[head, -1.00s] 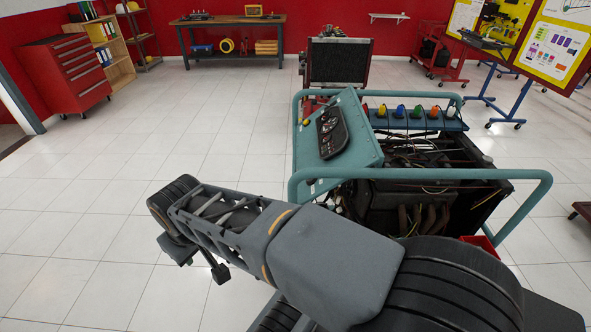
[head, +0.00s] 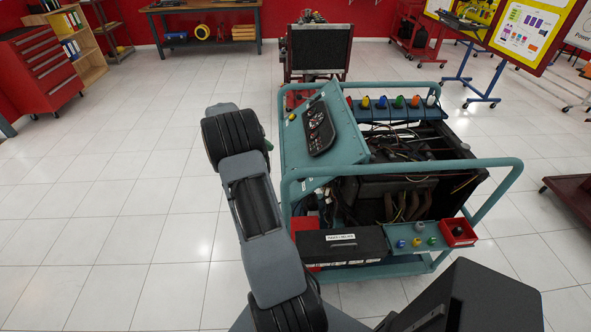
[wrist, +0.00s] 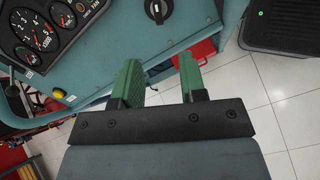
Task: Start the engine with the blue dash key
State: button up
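The teal engine trainer (head: 345,165) has a sloped panel with a black gauge cluster (head: 318,126). In the wrist view, gauges (wrist: 40,32) are at upper left and a black rotary switch (wrist: 157,10) is at the top edge. My gripper (wrist: 160,78) is open and empty, with green fingers in front of the panel, below the switch. In the head view it is mostly hidden behind my wrist, left of the panel. A small blue piece (head: 400,244) sits on the front shelf (head: 410,233); a blue-topped piece (head: 382,102) stands on the back rack. I cannot tell which is a key.
A red bin (head: 457,232) holds a dark knob on the front shelf. A black labelled box (head: 343,246) stands on the trainer's lower front. Teal frame rails (head: 420,164) surround the engine. The tiled floor (head: 110,220) to the left is clear.

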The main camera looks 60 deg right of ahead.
aim_at(293, 170)
jog(key=p+x, duration=0.2)
jog(key=x, duration=1.2)
jog(key=shift+r, duration=0.1)
jog(key=shift+c, duration=0.3)
grip_shut()
